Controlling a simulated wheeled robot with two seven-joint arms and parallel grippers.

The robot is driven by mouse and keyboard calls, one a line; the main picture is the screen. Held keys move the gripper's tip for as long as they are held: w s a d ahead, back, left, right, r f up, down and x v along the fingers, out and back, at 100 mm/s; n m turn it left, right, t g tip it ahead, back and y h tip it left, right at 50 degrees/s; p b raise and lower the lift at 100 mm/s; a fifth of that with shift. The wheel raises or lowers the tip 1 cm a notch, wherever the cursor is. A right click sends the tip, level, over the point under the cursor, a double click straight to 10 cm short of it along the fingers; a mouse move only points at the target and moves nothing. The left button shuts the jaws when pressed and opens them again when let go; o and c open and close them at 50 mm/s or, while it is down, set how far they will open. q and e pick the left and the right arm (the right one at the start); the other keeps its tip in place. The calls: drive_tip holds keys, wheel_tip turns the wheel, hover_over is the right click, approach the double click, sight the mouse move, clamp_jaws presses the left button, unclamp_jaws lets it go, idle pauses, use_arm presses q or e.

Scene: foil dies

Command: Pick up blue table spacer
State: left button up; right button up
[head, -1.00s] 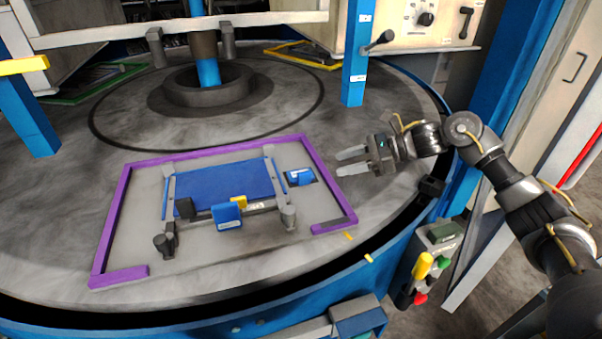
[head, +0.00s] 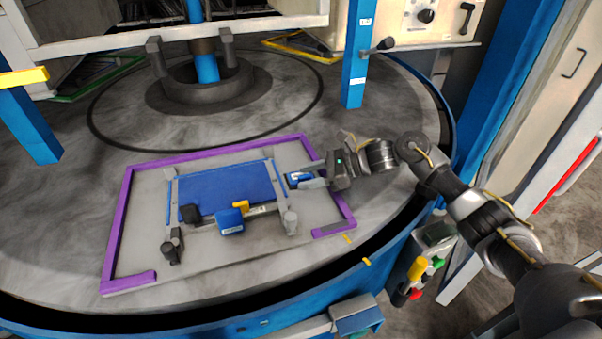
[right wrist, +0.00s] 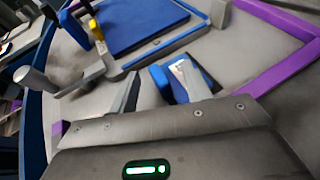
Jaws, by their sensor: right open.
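A small blue block with a white label, which looks like the blue table spacer (head: 295,179), lies at the right side of the fixture inside the purple frame. My right gripper (head: 305,176) is open and low over the plate, its two fingers reaching to either side of the block. In the right wrist view the blue block (right wrist: 160,80) shows between the fingertips (right wrist: 153,84), partly covered by the right finger. Whether the fingers touch it I cannot tell. My left gripper is not in view.
A larger blue plate (head: 225,185) sits in the fixture just left of the block. Another blue block (head: 229,221) and a yellow piece (head: 241,206) are on its front bar. A purple frame (head: 118,225) surrounds it. A blue post (head: 355,70) stands behind.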

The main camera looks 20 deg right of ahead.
drive_tip(key=shift+s+d, duration=0.1)
drive_tip(key=shift+s, duration=0.05)
drive_tip(key=shift+c, duration=0.7)
clamp_jaws()
drive_tip(key=shift+r, duration=0.15)
